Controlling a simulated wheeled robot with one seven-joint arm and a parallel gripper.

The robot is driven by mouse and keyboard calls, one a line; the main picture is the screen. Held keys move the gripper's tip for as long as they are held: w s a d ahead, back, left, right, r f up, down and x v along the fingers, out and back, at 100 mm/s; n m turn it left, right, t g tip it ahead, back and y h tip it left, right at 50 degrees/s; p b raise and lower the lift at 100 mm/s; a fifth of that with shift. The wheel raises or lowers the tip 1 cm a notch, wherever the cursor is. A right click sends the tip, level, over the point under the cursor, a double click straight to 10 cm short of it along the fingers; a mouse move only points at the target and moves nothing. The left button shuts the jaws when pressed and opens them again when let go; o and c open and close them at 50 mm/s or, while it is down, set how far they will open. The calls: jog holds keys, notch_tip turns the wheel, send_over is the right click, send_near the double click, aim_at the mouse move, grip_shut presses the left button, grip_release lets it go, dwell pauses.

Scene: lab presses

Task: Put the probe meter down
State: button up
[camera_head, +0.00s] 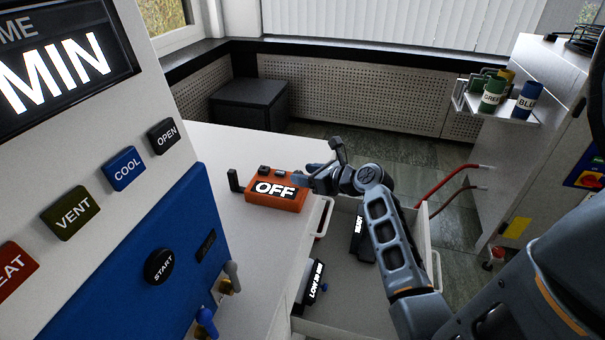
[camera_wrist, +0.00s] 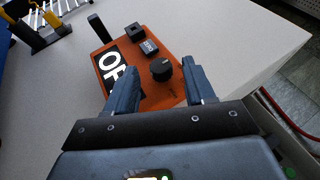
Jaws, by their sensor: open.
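The probe meter is an orange box with a display reading OFF (camera_head: 275,189). It lies on the white counter top near the counter's right edge. In the wrist view, the orange meter (camera_wrist: 172,96) lies ahead of and between my fingers, with a black knob and small black blocks on it. My gripper (camera_wrist: 160,85) is open, one finger on each side of the meter's near part. I cannot tell whether the fingers touch it.
An open drawer (camera_head: 341,291) below the counter holds black devices with white labels. The blue-and-white press panel (camera_head: 138,258) stands at the left. A small black upright piece (camera_head: 234,180) stands left of the meter. The counter behind the meter is clear.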

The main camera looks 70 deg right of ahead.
jog(key=v, duration=1)
jog(key=s+a+f+n+g, duration=0.1)
jog(key=a+f+n, duration=0.2)
jog(key=a+n, duration=0.55)
jog(key=s+a+f+n+g, duration=0.1)
jog(key=s+a+f+n, duration=0.1)
jog(key=a+n, duration=0.7)
jog(key=s+a+r+n+t+y, duration=0.2)
jog(key=s+a+r+n, duration=0.3)
jog(key=a+n, duration=0.5)
jog(key=s+a+r+n+t+y, duration=0.2)
jog(key=s+a+r+n, duration=0.3)
jog(key=a+n, duration=0.5)
notch_tip(320, 180, up, 2)
jog(key=n, duration=0.2)
jog(key=shift+s+r+n+y, duration=0.2)
jog(key=shift+n+y, duration=0.15)
jog(key=shift+y, duration=0.05)
